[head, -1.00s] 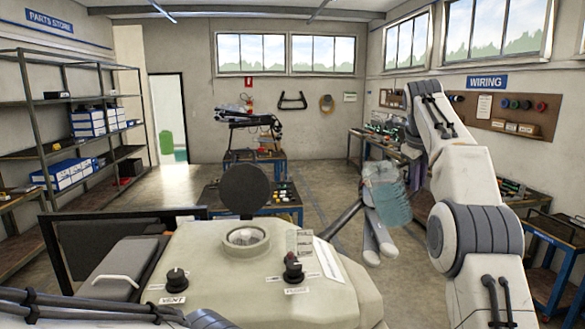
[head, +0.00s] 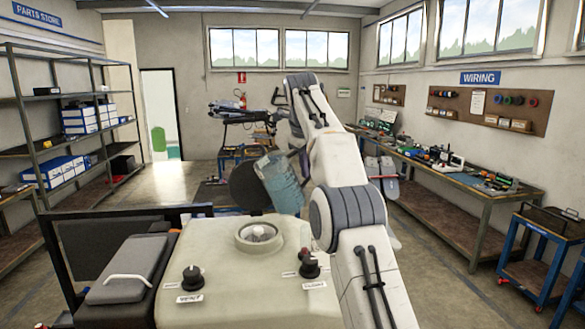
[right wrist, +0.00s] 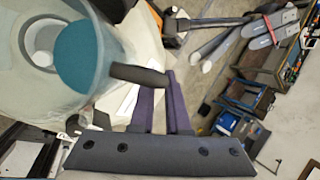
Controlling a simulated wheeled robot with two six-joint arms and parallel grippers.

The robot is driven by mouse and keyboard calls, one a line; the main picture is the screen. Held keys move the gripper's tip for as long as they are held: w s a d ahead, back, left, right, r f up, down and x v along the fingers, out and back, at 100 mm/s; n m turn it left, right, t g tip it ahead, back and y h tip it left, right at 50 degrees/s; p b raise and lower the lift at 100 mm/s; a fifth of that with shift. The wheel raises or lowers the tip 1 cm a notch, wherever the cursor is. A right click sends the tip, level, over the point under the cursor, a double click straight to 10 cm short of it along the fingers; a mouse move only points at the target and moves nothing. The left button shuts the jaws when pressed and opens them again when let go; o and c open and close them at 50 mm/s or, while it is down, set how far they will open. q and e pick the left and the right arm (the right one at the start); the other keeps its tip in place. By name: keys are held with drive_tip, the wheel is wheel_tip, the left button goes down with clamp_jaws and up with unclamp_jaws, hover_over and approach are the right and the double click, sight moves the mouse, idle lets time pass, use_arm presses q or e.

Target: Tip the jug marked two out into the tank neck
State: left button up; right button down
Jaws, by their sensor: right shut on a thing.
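A clear bluish jug (head: 280,184) hangs tilted in the air, up and to the right of the tank neck (head: 258,235) in the head view. My right gripper (right wrist: 160,88) is shut on its dark handle (right wrist: 138,75); in the head view my own arm mostly hides this grip. The right wrist view looks into the jug (right wrist: 112,25), with blue-green liquid (right wrist: 85,58) inside. The pale ring of the neck (right wrist: 42,42) shows there past or through the jug wall. I see no liquid stream. No number on the jug is readable. My left gripper is out of view.
The neck stands on the pale tank body (head: 215,255), with black knobs (head: 193,277) in front. A dark round lid (head: 240,188) stands behind the neck, partly behind the jug. A wiring bench (head: 470,190) lies right; shelves stand left.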

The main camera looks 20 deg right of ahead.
sight(289, 166)
drive_tip(key=shift+s+d+r, duration=0.1)
idle(0.3)
drive_tip(key=shift+s+a+r+n+t+h+b, duration=0.1)
drive_tip(key=shift+a+r+n+t+h+b, duration=0.25)
drive_tip(key=shift+h+b, duration=0.7)
drive_tip(key=shift+w+a+r+n+t+h+b, duration=0.15)
drive_tip(key=shift+r+h+b, duration=0.3)
drive_tip(key=shift+h+b, duration=0.6)
drive_tip(key=shift+s+a+r+n+t+h+b, duration=0.1)
drive_tip(key=shift+s+a+r+t+h+b, duration=0.2)
drive_tip(key=shift+h+b, duration=0.75)
drive_tip(key=shift+a+f+n+t+h+b, duration=0.2)
drive_tip(key=shift+a+h+b, duration=0.45)
drive_tip(key=shift+b, duration=0.85)
drive_tip(key=shift+a+f+n+t+h+b, duration=0.1)
drive_tip(key=shift+a+n+h+b, duration=0.4)
drive_tip(key=shift+b, duration=1)
drive_tip(key=shift+s+a+f+h+b, duration=0.1)
drive_tip(key=shift+a+f+h+b, duration=0.1)
drive_tip(key=shift+a+h+b, duration=0.55)
drive_tip(key=shift+a+f+h+b, duration=0.2)
drive_tip(key=shift+h+b, duration=0.15)
drive_tip(key=shift+b, duration=0.8)
drive_tip(key=shift+s+a+f+n+t+h+b, duration=0.15)
drive_tip(key=shift+a+t+h+b, duration=0.25)
drive_tip(key=shift+b, duration=0.45)
drive_tip(key=shift+w+a+f+n+t+h+b, duration=0.1)
drive_tip(key=shift+a+n+t+h+b, duration=0.15)
drive_tip(key=shift+a+b, duration=0.4)
